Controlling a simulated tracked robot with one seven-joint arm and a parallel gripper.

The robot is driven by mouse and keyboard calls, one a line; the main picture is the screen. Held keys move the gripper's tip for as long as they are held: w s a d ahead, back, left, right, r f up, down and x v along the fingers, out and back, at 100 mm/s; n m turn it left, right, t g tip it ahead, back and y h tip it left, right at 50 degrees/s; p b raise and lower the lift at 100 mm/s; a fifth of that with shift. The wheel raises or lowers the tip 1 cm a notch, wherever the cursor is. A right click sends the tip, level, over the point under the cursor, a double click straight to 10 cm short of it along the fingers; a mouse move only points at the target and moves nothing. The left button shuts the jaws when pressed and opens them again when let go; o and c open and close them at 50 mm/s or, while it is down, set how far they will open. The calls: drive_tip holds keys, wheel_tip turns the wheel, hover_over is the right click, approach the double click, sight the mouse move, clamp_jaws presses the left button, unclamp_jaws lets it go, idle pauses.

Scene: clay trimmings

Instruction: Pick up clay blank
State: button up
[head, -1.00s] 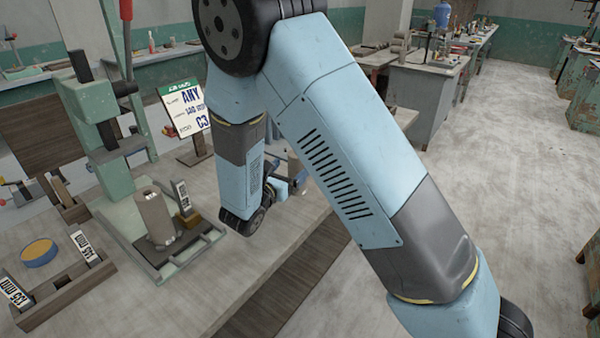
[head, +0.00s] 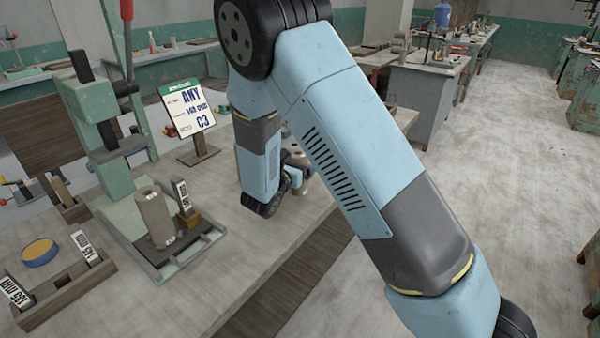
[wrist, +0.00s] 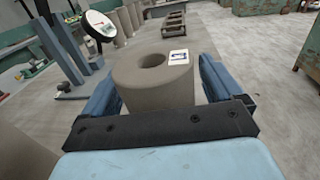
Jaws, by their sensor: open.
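A thick grey-brown clay blank (wrist: 150,90) with a round hole in its top and a small white-and-blue label stands in the middle of the wrist view. My gripper (wrist: 158,80) is open, with one blue finger on each side of this blank. I cannot tell whether the fingers touch it. In the head view, my arm mostly hides the gripper and the blank. Another clay cylinder (head: 155,217) stands on the green press at the left.
A sign on a stand (head: 188,110) stands behind the press. A wooden holder with number labels (head: 65,285) lies at the front left. In the wrist view, several clay cylinders (wrist: 124,22) stand in a row beyond the blank, and a dial scale (wrist: 100,22) stands left of them.

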drive_tip(key=c, duration=1.5)
drive_tip(key=shift+r, duration=0.1)
